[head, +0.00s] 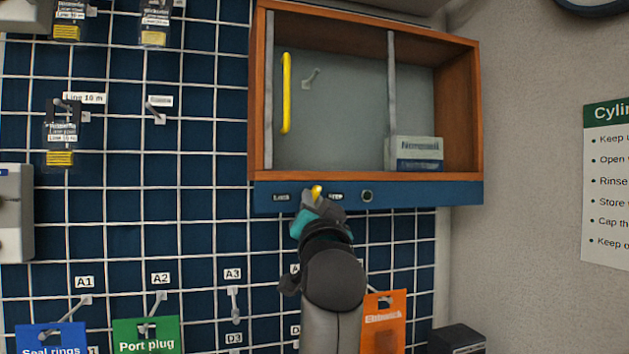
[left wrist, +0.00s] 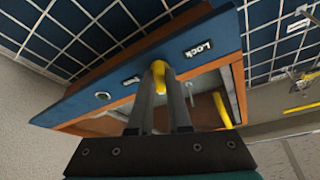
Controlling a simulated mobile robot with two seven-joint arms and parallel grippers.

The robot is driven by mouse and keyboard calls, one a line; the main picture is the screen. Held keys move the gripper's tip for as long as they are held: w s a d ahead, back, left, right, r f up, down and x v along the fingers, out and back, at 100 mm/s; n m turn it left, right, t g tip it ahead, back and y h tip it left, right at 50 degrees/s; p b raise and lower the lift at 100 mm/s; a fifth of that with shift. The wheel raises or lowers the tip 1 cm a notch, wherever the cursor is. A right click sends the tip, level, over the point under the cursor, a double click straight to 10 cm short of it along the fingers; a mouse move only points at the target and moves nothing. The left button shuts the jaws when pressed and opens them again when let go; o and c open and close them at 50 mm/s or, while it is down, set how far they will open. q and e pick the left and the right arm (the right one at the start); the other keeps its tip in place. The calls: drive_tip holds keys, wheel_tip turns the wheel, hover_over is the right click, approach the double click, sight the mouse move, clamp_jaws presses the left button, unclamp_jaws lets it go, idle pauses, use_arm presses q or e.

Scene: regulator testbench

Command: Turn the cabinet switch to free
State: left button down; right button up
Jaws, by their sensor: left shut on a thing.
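The cabinet switch is a small yellow knob (head: 317,190) on the blue strip (head: 420,194) along the cabinet's lower edge. It sits between a "Lock" label (head: 281,197) and a second label (head: 336,196) too small to read surely. My left gripper (head: 315,200) reaches up from below and is shut on the knob. In the left wrist view the yellow knob (left wrist: 159,70) is held between the two fingertips (left wrist: 160,82), with the "Lock" label (left wrist: 198,48) to its right. The fingers hide part of the knob, so I cannot tell its exact angle. My right gripper is not in view.
The wooden cabinet (head: 262,110) has a yellow handle (head: 286,93) and holds a box (head: 415,150). A round fitting (head: 367,196) sits right of the switch.

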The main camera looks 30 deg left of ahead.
use_arm(q)
drive_tip(key=shift+s+r+m+t+h+p, duration=0.15)
drive_tip(key=shift+m+h+p, duration=0.4)
drive_tip(key=shift+m+p, duration=0.75)
drive_tip(key=shift+w+m+t+h+p, duration=0.1)
drive_tip(key=shift+m+t+h+p, duration=0.3)
drive_tip(key=shift+m+p, duration=0.85)
drive_tip(key=c, duration=0.9)
unclamp_jaws()
drive_tip(key=shift+g+h, duration=0.25)
drive_tip(key=shift+o, duration=0.2)
drive_tip(key=shift+a, duration=0.1)
